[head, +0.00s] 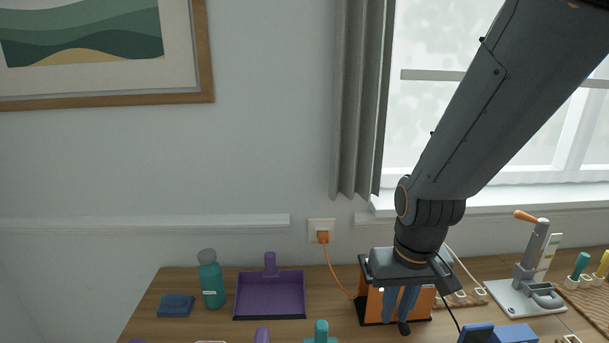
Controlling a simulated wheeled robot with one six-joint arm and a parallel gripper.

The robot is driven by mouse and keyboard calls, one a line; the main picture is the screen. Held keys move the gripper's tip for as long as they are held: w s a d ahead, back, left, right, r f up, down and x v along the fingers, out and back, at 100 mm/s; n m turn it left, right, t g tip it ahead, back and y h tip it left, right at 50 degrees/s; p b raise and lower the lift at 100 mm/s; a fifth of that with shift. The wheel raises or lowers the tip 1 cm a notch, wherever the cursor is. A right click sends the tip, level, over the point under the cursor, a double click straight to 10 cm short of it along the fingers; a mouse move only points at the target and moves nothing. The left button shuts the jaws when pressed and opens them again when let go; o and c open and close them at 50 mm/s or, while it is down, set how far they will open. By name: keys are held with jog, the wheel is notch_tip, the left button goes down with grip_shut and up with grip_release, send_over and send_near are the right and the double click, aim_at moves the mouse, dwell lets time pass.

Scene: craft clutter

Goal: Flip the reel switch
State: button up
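An orange box-shaped unit with a black base, apparently the reel (372,306), stands on the table at the right of centre. An orange cable runs from its left side up to a plug in the wall socket. My gripper (403,318) points down in front of the reel and covers much of its front. Its blue-grey fingers are close together in the picture. Whether they touch the reel or are open or shut is unclear. I cannot make out the switch; my gripper may be hiding it.
Left of the reel are a purple dustpan (270,292), a teal bottle (211,284) and a blue folded cloth (175,306). A grey press with an orange handle (530,272) stands to the right. A blue object (498,334) lies at the front edge of view.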

jog(key=o, duration=0.5)
jog(key=shift+g, duration=0.7)
jog(key=w+r, duration=0.2)
jog(key=w, duration=0.4)
jog(key=w+r, duration=0.2)
jog(key=w, duration=0.4)
jog(key=w+r, duration=0.2)
jog(key=w, duration=0.5)
jog(key=shift+w+d+r, duration=0.1)
jog(key=shift+d+r, duration=0.1)
jog(key=shift+c, duration=0.2)
notch_tip(320, 180, down, 8)
jog(key=shift+w+r+p, duration=0.1)
jog(key=shift+r+p, duration=0.1)
jog(key=shift+p, duration=0.65)
jog(key=shift+c, duration=0.3)
